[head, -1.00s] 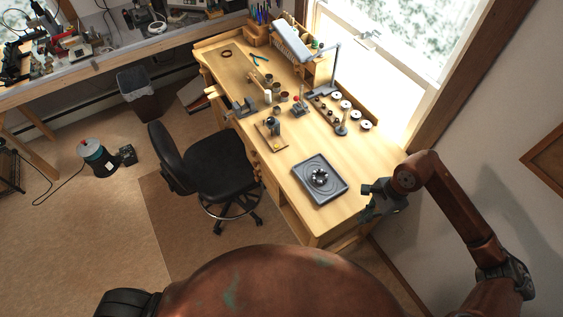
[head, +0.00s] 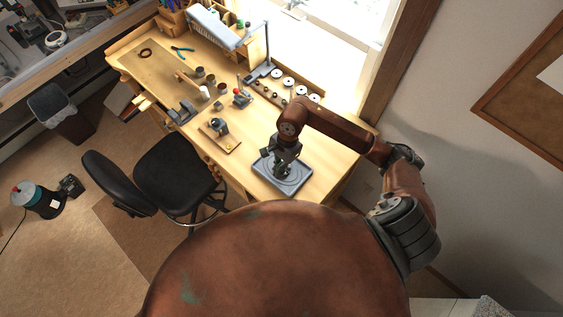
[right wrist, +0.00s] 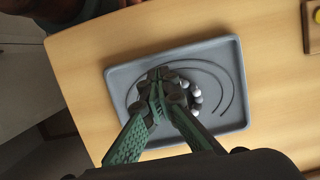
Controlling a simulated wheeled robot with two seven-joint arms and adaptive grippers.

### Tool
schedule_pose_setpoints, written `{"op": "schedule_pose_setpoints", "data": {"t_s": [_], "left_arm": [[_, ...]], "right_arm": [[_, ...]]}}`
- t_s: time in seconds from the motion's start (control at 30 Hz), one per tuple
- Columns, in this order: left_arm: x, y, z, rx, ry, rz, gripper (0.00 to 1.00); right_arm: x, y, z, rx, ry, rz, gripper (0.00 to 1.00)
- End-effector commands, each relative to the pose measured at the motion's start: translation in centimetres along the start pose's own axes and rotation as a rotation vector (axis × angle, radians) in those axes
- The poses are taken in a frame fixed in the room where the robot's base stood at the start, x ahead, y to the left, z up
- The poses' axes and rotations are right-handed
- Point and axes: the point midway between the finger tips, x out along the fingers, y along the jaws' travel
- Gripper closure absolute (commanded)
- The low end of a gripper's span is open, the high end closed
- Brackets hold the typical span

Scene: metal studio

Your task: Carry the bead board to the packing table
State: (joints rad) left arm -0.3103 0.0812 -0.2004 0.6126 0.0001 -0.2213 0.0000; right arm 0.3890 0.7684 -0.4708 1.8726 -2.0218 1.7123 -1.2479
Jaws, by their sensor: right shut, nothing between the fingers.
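The bead board (head: 299,179) is a grey tray with curved grooves. It lies flat near the front end of the wooden bench (head: 237,172). My right gripper (head: 284,166) is over the board's middle, pointing down, and hides part of it. In the right wrist view the fingertips (right wrist: 160,74) are together with nothing held, over the board (right wrist: 226,58). A ring of round beads (right wrist: 195,97) sits beside and partly behind the fingers. Whether the fingers touch the board or beads is unclear. My left gripper is out of view. No table is clearly identifiable as the packing table.
A black swivel chair (head: 176,172) stands at the bench's left side. A small wooden block with a dark tool (head: 220,128), cups and a desk lamp (head: 262,68) stand farther back. A window and wall close off the right. Open floor lies left.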

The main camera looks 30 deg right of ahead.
Motion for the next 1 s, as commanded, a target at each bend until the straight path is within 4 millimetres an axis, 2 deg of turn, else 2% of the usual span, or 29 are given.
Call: {"op": "schedule_pose_setpoints", "data": {"t_s": [0.1, 0.23, 0.43, 0.67, 0.83, 1.0], "left_arm": [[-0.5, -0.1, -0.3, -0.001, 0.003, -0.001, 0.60], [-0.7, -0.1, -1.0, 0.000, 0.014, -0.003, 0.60], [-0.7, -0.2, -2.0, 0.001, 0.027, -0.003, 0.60], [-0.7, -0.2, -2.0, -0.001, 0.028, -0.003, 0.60], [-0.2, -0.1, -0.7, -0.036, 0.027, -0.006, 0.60], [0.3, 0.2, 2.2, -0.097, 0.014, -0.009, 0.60]], "right_arm": [[1.5, 0.1, 0.1, 0.002, -0.003, 0.002, 1.00], [2.4, 0.2, 0.0, 0.001, -0.001, -0.001, 1.00], [2.9, 0.2, -0.1, 0.001, 0.001, 0.000, 1.00], [2.8, 0.3, 0.0, 0.002, 0.001, -0.001, 1.00], [3.4, 0.4, 1.4, 0.002, 0.004, -0.003, 1.00], [3.9, 0.2, 3.7, 0.001, 0.003, 0.000, 1.00]]}}
